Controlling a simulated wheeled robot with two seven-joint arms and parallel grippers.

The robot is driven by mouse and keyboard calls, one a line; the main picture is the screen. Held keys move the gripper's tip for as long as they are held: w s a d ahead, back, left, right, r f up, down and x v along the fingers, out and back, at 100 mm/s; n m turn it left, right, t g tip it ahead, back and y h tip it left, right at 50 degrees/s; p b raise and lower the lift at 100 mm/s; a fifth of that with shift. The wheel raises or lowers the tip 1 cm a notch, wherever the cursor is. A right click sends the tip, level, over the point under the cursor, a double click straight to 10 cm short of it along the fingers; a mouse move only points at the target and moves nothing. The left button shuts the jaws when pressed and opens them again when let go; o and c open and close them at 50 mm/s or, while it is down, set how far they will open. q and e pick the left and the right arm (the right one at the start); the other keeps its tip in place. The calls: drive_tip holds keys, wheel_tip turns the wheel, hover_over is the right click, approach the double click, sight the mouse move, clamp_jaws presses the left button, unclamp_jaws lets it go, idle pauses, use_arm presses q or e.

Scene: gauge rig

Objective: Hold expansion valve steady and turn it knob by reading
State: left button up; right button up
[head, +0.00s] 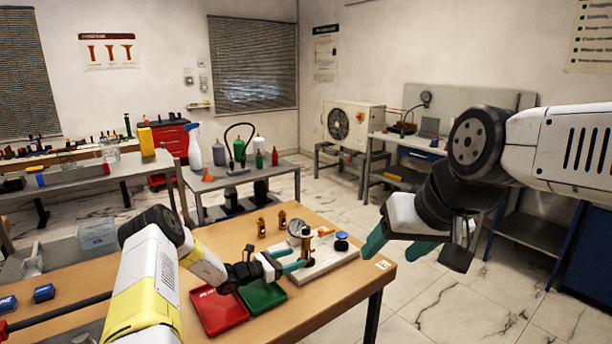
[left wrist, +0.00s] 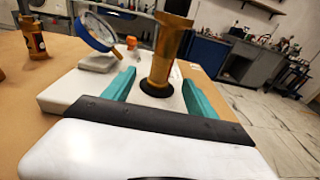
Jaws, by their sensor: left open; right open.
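The expansion valve (head: 305,243) is a brass upright piece on a white base plate (head: 335,259). My left gripper (head: 297,260) is open at the plate. In the left wrist view, the brass column (left wrist: 166,52) stands between its teal fingers (left wrist: 158,84), with a visible gap on each side. My right gripper (head: 396,246) is open and empty, right of the table.
A red tray (head: 219,310) and a green tray (head: 262,297) lie in front of the plate. Two small amber pieces (head: 260,227) (head: 282,219) stand behind it on the wooden table (head: 330,305). Floor is clear right of the table.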

sight(304, 255)
use_arm(q)
drive_tip(key=shift+x, duration=2.65)
drive_tip(key=shift+c, duration=0.5)
